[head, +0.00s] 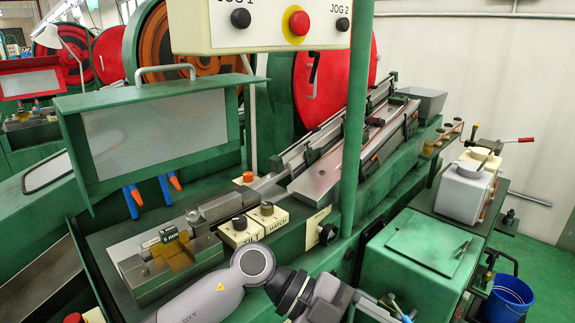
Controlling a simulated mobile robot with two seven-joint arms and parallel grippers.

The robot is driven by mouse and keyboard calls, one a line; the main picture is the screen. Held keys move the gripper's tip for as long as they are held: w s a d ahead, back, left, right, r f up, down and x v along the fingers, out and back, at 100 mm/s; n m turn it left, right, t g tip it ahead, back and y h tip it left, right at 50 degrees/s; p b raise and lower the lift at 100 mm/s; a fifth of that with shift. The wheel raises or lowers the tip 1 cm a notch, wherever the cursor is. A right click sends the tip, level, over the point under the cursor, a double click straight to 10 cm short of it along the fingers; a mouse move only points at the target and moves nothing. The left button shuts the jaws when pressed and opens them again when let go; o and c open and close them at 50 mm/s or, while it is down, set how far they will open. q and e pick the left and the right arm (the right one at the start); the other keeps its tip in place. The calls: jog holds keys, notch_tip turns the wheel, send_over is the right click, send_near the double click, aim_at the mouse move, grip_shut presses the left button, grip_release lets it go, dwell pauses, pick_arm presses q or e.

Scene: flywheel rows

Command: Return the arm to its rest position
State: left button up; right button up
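One of my arms (215,293), light grey, comes in at the bottom edge, left of the middle. I take it for my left arm. It bends at a rounded joint and runs right to a dark wrist and grey hand part (328,298) at the bottom edge. This hand is low in front of the green machine, by the two cream knob boxes. Its fingertips cannot be made out and nothing is clearly held in it. My other arm and gripper do not show.
Close by are the cream knob boxes (268,215), a steel block with a battery-like cylinder (168,234), and a green post (357,120). A green cabinet (415,270) stands at the right, with a white container (465,192) behind it and a blue bucket (510,297) on the floor.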

pick_arm(q)
notch_tip(320, 180, up, 5)
jog(key=w+a+n+t+h+p, duration=0.1)
jog(key=w+a+n+t+h, duration=0.2)
jog(key=n+t+h, duration=0.5)
jog(key=w+a+f+n+t+y+p, duration=0.1)
jog(key=w+a+f+n+t+y, duration=0.15)
jog(key=a+n+t, duration=0.35)
jog(key=w+a+f+n+t+y+p, duration=0.1)
jog(key=w+a+f+n+t+y, duration=0.1)
jog(key=a+f+n+t+y, duration=0.4)
jog(key=s+a+f+n+t+y, duration=0.2)
jog(key=s+a+f+n+y, duration=0.2)
jog(key=a+f+n+y, duration=0.35)
jog(key=s+a+f+n+g+y+p, duration=0.1)
jog(key=s+a+f+g+y, duration=0.1)
jog(key=s+a+f+g, duration=0.4)
jog(key=s+a+f, duration=0.3)
jog(key=s+f, duration=0.2)
jog(key=shift+s+y+p, duration=0.15)
jog(key=shift+y+p, duration=0.15)
jog(key=shift+p, duration=0.1)
jog(key=shift+a, duration=0.1)
